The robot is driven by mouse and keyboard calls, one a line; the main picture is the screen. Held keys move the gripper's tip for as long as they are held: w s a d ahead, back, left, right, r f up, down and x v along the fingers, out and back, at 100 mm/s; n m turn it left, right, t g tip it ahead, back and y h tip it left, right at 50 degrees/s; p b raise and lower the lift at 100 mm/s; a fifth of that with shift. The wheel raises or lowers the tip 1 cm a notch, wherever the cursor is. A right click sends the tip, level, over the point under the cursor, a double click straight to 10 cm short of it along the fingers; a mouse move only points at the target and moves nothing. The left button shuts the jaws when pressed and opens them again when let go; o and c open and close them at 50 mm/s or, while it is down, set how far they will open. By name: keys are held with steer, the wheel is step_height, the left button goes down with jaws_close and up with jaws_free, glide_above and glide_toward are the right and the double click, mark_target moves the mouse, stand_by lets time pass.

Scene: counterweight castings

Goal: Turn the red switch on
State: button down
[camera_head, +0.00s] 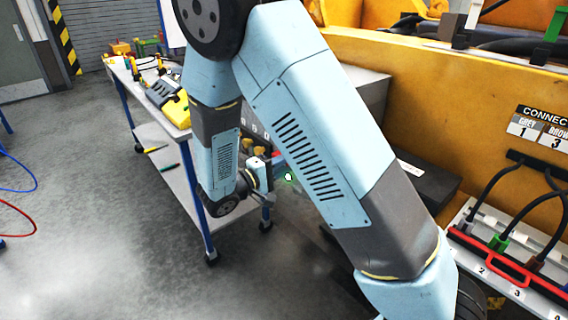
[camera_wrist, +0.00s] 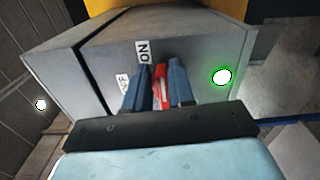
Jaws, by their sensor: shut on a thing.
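The red switch (camera_wrist: 161,84) shows in the wrist view on the face of a grey box (camera_wrist: 105,57). An "ON" label (camera_wrist: 144,52) is just above it, and a partly hidden label ending in "FF" (camera_wrist: 123,83) is to its left. My gripper (camera_wrist: 160,80) is shut on the red switch, with one blue finger on each side. A lit green lamp (camera_wrist: 222,76) is on the box face to the right. In the head view my arm hides most of the box and the switch; a small green glow (camera_head: 288,177) shows beside the arm.
A workbench (camera_head: 117,74) with tools and a yellow item stands left of my arm. A yellow machine body (camera_head: 420,85) fills the right, with a cable connector panel (camera_head: 478,250) at lower right. Open floor (camera_head: 90,220) lies at left.

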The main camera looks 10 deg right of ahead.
steer(key=shift+w+a+f+m, duration=0.1)
steer(key=shift+a+f+m, duration=0.05)
steer(key=shift+a+m, duration=0.2)
stand_by(0.4)
steer(key=c, duration=1.1)
jaws_free()
steer(key=shift+w+d, duration=0.1)
steer(key=v, duration=1.3)
steer(key=shift+s+a+f, duration=0.1)
steer(key=shift+s+a, duration=0.2)
